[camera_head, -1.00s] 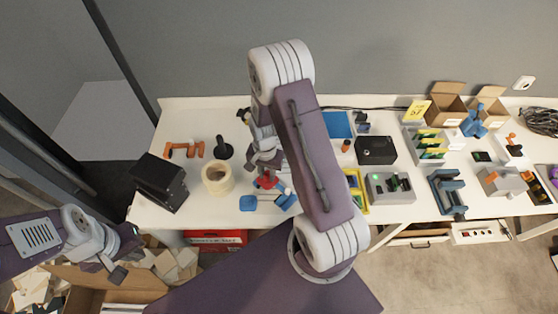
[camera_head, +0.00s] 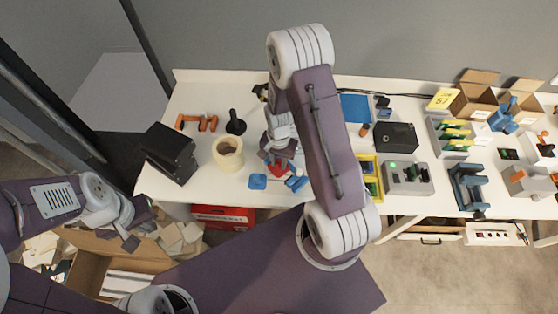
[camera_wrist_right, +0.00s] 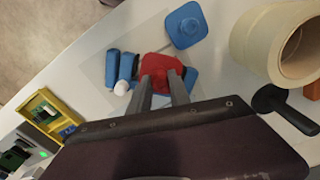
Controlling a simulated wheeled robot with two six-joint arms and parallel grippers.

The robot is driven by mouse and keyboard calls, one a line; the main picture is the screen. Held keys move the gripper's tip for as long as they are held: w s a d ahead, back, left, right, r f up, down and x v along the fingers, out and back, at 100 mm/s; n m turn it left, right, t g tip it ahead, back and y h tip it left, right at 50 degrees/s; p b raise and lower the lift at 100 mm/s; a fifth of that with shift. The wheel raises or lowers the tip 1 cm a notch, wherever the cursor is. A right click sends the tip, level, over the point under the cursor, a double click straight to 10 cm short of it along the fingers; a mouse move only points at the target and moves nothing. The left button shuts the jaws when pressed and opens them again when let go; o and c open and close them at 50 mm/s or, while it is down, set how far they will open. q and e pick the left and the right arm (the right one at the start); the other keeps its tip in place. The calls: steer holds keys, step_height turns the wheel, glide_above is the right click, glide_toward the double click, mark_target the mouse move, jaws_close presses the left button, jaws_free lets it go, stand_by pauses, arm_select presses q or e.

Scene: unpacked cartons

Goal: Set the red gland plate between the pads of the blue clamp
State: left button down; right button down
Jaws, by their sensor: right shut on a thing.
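The red gland plate (camera_wrist_right: 163,70) is between the two fingers of my right gripper (camera_wrist_right: 162,88) in the right wrist view. That gripper is shut on it, low over the left part of the table. In the head view the red plate (camera_head: 280,169) shows only in part under my right gripper (camera_head: 277,158). A blue clamp-like frame (camera_head: 468,188) stands far to the right on the table, well apart from the plate; its pads are too small to make out. My left gripper (camera_head: 134,225) hangs off the table's left front; its opening is unclear.
Blue pieces lie close around the plate: a blue block (camera_wrist_right: 186,25) and blue cylinders (camera_wrist_right: 118,68). A cream tape roll (camera_head: 228,153) and black box (camera_head: 168,153) stand left. A yellow tray (camera_head: 370,180) and grey box (camera_head: 408,178) lie between plate and clamp.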

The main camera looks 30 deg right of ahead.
steer(key=shift+f+b, duration=1.75)
steer(key=shift+f, duration=0.5)
steer(key=c, duration=1.1)
jaws_free()
step_height(320, 180, up, 9)
steer(key=p, duration=0.8)
steer(key=shift+r, duration=0.1)
